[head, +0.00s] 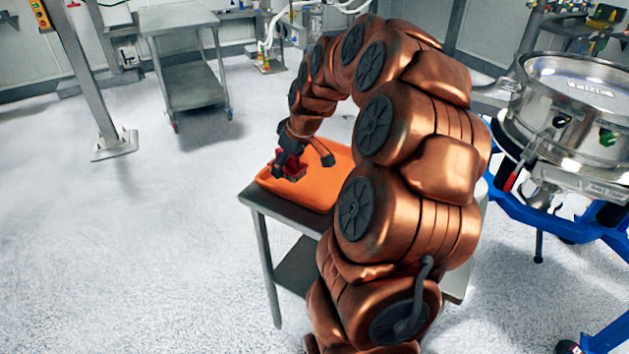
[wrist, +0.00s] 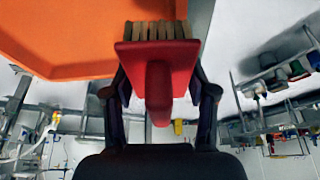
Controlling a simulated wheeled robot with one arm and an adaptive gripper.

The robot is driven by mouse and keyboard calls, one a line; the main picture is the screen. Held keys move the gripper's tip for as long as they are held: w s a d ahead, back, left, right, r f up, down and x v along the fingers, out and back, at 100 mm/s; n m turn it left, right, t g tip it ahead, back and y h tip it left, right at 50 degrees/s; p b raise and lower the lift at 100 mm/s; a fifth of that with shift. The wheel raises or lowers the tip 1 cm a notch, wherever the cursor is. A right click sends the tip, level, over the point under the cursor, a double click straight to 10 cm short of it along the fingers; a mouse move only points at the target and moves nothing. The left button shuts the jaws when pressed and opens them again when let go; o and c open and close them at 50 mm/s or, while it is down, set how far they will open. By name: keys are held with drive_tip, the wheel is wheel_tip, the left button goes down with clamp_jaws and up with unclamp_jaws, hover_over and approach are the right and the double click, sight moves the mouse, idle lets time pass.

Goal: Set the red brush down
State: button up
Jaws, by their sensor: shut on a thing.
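The red brush (wrist: 158,65) is in my gripper (wrist: 160,90), which is shut on it. In the wrist view its red body and handle lie between the two fingers, with tan bristles at the far end. In the head view the brush (head: 289,166) is at my gripper (head: 292,155), over the left part of an orange tray (head: 322,188). The tray also shows in the wrist view (wrist: 60,35). I cannot tell whether the brush touches the tray.
The tray lies on a small metal table (head: 256,200), partly hidden by my arm. A steel sifter (head: 575,95) on a blue frame (head: 545,222) stands at the right. A metal cart (head: 188,75) stands at the back left. The floor at the left is clear.

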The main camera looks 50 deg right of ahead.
drive_tip(key=shift+n, duration=0.5)
drive_tip(key=s+d+b, duration=0.1)
drive_tip(key=s+d, duration=0.3)
drive_tip(key=s+d+f, duration=0.1)
drive_tip(key=s+d, duration=0.3)
drive_tip(key=s, duration=0.1)
drive_tip(key=s+d+b, duration=0.1)
drive_tip(key=s+d, duration=0.3)
drive_tip(key=s, duration=0.1)
drive_tip(key=shift+s+d+f+b, duration=0.15)
drive_tip(key=shift+d+f+b, duration=0.2)
drive_tip(key=shift+d, duration=0.05)
drive_tip(key=p, duration=0.3)
hover_over(309, 172)
drive_tip(key=s, duration=0.1)
drive_tip(key=shift+s+d+f, duration=0.2)
drive_tip(key=shift+f, duration=0.5)
drive_tip(key=shift+w+f+p, duration=0.2)
drive_tip(key=shift+f+p, duration=0.05)
drive_tip(key=shift+p, duration=0.05)
drive_tip(key=shift+f+p, duration=0.35)
drive_tip(key=shift+f, duration=1.25)
drive_tip(key=shift+f, duration=0.15)
drive_tip(key=o, duration=1.1)
drive_tip(key=b+v, duration=0.2)
drive_tip(key=v, duration=1)
drive_tip(key=shift+d, duration=0.2)
